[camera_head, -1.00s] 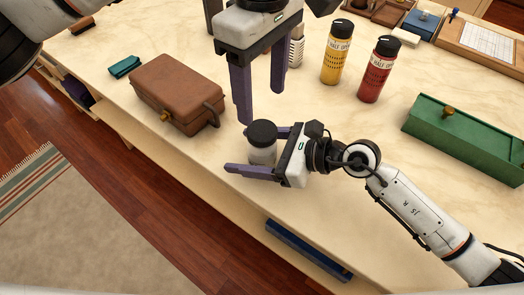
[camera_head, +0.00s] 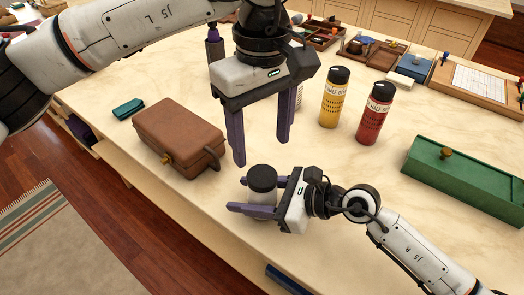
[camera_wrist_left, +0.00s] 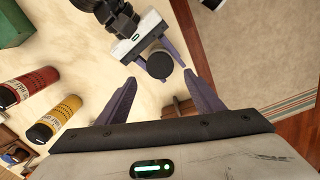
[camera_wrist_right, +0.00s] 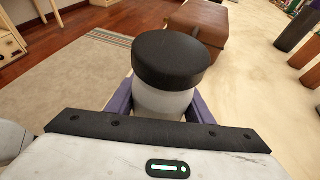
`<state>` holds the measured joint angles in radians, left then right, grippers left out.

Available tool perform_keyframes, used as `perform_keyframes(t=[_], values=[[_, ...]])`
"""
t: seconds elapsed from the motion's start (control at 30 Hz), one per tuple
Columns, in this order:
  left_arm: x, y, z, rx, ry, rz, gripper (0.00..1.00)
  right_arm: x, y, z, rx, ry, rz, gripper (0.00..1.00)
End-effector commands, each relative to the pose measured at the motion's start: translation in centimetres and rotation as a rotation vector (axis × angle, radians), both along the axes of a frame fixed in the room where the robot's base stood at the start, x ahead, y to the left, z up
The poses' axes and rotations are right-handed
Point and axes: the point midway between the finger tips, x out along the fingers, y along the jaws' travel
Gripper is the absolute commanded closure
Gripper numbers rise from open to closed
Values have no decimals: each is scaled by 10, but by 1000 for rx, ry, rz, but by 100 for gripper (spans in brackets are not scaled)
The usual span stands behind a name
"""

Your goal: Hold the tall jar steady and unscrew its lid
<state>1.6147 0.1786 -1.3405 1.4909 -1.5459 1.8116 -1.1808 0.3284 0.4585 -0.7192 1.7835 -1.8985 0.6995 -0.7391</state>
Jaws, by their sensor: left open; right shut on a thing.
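The tall jar (camera_head: 263,198) has a pale body and a black lid (camera_head: 262,178), and stands upright near the table's front edge. My right gripper (camera_head: 248,196) is shut around the jar body, below the lid; the right wrist view shows the jar (camera_wrist_right: 165,103) between its fingers and the lid (camera_wrist_right: 171,59) on top. My left gripper (camera_head: 261,148) points down, open and empty, above and behind the jar. In the left wrist view the lid (camera_wrist_left: 160,65) lies beyond and between the open fingertips (camera_wrist_left: 164,88). The jar's lower part is partly hidden by the right fingers.
A brown case (camera_head: 178,138) lies left of the jar. A yellow bottle (camera_head: 333,97) and a red bottle (camera_head: 375,113) stand behind to the right. A green box (camera_head: 465,178) lies at right. Bare tabletop (camera_head: 340,170) lies between the jar and the green box.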

Motion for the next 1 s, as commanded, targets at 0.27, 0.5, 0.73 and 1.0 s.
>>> perform_keyframes(t=[0.27, 0.5, 0.73, 1.0], values=[[0, 0, 0, -1, 1, -613, 39, 0, 0, 0, 0, 0, 0, 100], [0, 0, 0, -1, 0, -1059, 39, 0, 0, 0, 0, 0, 0, 100], [0, 0, -1, -1, 0, -1252, 39, 0, 0, 0, 0, 0, -1, 100], [-1, 0, -31, -1, 4, -1272, 39, 0, 0, 0, 0, 0, 0, 100]])
